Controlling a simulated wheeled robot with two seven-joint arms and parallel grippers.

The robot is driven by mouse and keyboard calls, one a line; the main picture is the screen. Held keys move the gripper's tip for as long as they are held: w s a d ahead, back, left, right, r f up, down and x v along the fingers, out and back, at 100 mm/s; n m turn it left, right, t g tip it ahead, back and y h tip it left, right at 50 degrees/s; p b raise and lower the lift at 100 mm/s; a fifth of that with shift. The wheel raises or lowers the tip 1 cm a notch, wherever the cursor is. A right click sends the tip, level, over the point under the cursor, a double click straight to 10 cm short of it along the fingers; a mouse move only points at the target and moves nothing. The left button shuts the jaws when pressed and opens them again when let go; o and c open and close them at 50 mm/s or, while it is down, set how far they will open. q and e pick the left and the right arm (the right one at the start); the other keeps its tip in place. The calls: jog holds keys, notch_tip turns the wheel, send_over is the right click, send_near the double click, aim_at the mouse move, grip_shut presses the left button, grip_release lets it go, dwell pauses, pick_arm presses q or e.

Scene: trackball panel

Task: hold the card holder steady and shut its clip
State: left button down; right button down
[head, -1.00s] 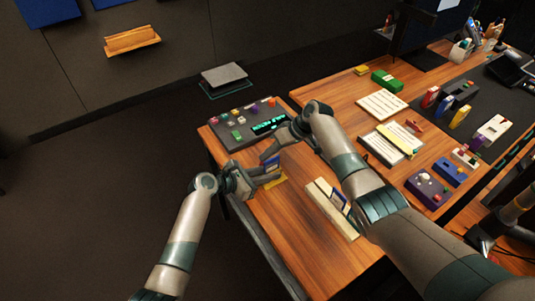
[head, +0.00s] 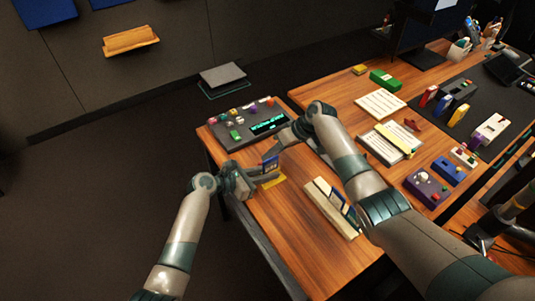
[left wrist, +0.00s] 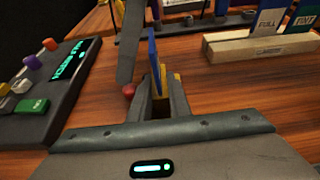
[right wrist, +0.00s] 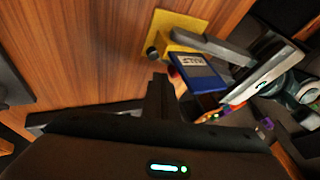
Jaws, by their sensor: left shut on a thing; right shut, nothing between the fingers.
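The card holder has a yellow base (head: 276,181) and stands near the table's left edge in the head view. A blue card (head: 269,162) stands upright in it. The right wrist view shows the yellow base (right wrist: 185,22), the blue card (right wrist: 197,73) and a small red knob (right wrist: 173,72) beside the card. My left gripper (head: 272,175) is shut on the card holder; its fingers (left wrist: 160,98) hide part of the holder. My right gripper (head: 277,150) is shut and empty, just beyond the holder. Its fingertips (right wrist: 160,92) are close to the red knob. Contact and the clip's state cannot be told.
A dark control panel (head: 232,142) with coloured knobs and a lit display lies behind the holder. A cream rack (head: 328,213) with cards stands to the right. Bare wood lies between the holder and the rack.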

jog(key=shift+d, duration=0.15)
jog(key=shift+w, duration=0.15)
dwell(0.4)
jog(key=shift+w+d, duration=0.3)
jog(key=shift+w, duration=0.6)
jog(key=shift+w+d, duration=0.3)
jog(key=shift+w, duration=0.55)
jog(key=w+d+r, duration=0.3)
jog(key=d+r, duration=0.2)
jog(key=r, duration=0.3)
jog(key=shift+w, duration=0.1)
